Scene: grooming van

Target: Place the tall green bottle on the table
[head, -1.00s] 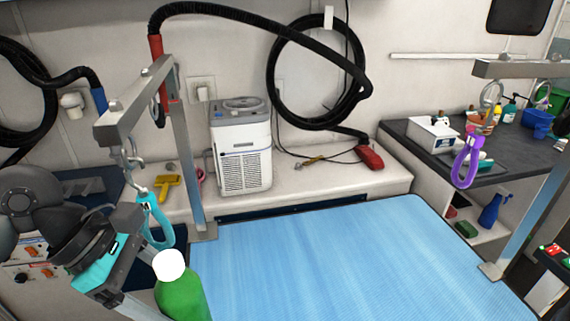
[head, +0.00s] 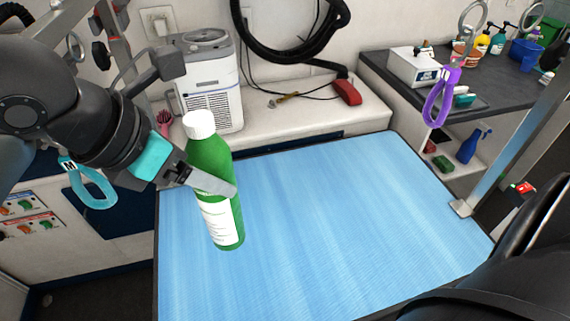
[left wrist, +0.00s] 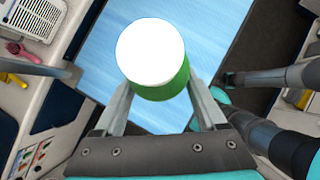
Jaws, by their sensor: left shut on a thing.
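The tall green bottle (head: 212,160) has a white cap and a white label. My left gripper (head: 210,181) is shut on its upper body, coming in from the left. The bottle is roughly upright with a slight lean, over the left part of the blue table top (head: 330,230). I cannot tell whether its base touches the table. In the left wrist view, the white cap (left wrist: 150,52) hides most of the bottle, which sits between the two fingers. My right gripper is not seen.
A white box-shaped machine (head: 209,85) stands on the ledge behind the table. A metal post (head: 510,150) rises at the table's right edge, with a purple loop (head: 440,97) hanging nearby. A teal loop (head: 88,186) hangs at left. The table's middle and right are clear.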

